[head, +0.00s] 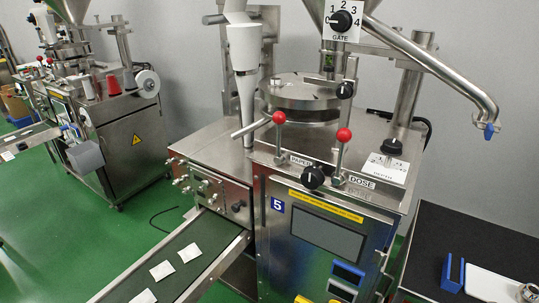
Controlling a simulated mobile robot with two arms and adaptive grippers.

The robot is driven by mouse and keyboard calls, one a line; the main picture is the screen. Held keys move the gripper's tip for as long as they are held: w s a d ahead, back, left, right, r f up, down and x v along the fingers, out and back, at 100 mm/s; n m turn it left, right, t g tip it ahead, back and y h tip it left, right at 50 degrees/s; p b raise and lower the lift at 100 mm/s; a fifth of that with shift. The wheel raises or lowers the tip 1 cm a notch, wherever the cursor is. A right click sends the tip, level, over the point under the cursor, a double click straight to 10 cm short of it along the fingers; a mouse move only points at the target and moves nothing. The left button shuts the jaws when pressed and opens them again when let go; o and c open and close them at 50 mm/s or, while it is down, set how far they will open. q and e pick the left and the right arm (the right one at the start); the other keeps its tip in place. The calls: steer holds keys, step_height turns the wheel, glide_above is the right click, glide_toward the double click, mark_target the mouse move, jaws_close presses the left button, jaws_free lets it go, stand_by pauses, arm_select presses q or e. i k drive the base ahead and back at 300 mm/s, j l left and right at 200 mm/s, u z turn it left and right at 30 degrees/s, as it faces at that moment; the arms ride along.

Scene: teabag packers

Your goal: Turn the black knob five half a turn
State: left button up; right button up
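One black knob with a white mark (313,178) sits on the front top edge, between the red-balled levers. Another black knob (392,147) stands on a white plate at the right of the top. A black dial (342,20) sits on the GATE plate, numbered 0 to 4. A small black knob (345,90) is on the post below it. A dark knob (238,206) is on the left side panel. Neither of my grippers is in view.
Two levers with red balls (279,117) (344,135) stand up near the front knob. A steel pipe (435,65) slopes down at the right. A conveyor with teabags (162,270) runs at the lower left. A dark table (430,228) is at the right. Another machine (130,135) stands behind left.

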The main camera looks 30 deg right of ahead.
mark_target(312, 177)
steer(key=z, duration=1.25)
